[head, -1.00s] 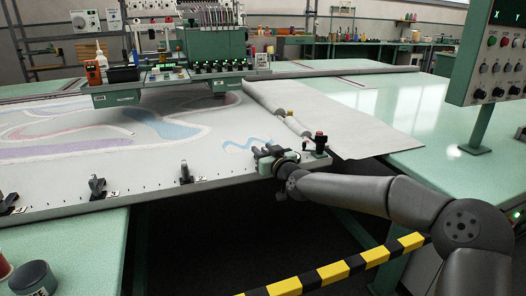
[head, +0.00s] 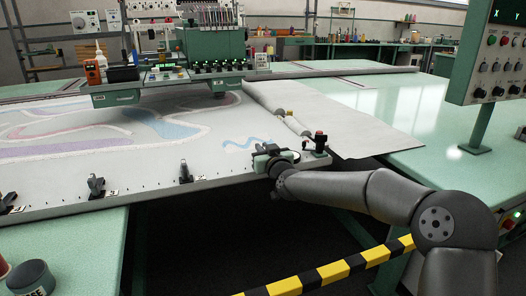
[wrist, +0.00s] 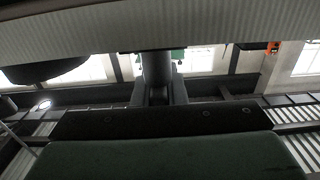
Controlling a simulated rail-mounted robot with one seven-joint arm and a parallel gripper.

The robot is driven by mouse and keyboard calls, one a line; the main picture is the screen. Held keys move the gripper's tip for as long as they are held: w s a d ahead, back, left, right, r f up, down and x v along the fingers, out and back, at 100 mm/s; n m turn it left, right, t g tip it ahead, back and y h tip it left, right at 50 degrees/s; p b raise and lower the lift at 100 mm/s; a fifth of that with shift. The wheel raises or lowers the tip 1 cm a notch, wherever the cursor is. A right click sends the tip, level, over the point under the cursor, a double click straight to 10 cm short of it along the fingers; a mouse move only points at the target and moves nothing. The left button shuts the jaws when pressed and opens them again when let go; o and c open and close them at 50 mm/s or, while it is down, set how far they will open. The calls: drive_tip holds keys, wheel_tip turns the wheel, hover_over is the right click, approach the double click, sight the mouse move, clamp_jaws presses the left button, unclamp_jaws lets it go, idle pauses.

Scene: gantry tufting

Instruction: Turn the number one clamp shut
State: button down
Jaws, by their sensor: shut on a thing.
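My gripper (head: 272,156) is at the front right corner of the white frame table (head: 60,203), shut on the dark handle of a clamp there. My gripper largely hides this clamp, and its number tag cannot be read. In the wrist view, a dark upright part (wrist: 157,72) stands in the middle, between a pale ribbed surface above and a green pad below. It looks like the clamp's handle. Other black clamps stand along the front edge to the left: one near the middle (head: 186,172), one further left (head: 97,186) and one at the far left (head: 8,202).
The tufting head (head: 213,52) is at the back. A yellow-black barrier (head: 330,273) crosses in front. A control panel (head: 494,52) stands at right.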

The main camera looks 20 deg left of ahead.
drive_tip(key=shift+f, duration=0.1)
drive_tip(key=c, duration=1.5)
unclamp_jaws()
drive_tip(key=shift+o, duration=0.2)
drive_tip(key=shift+s+d, duration=0.1)
drive_tip(key=v, duration=1.7)
drive_tip(key=shift+s+p, duration=0.2)
drive_tip(key=shift+p, duration=0.25)
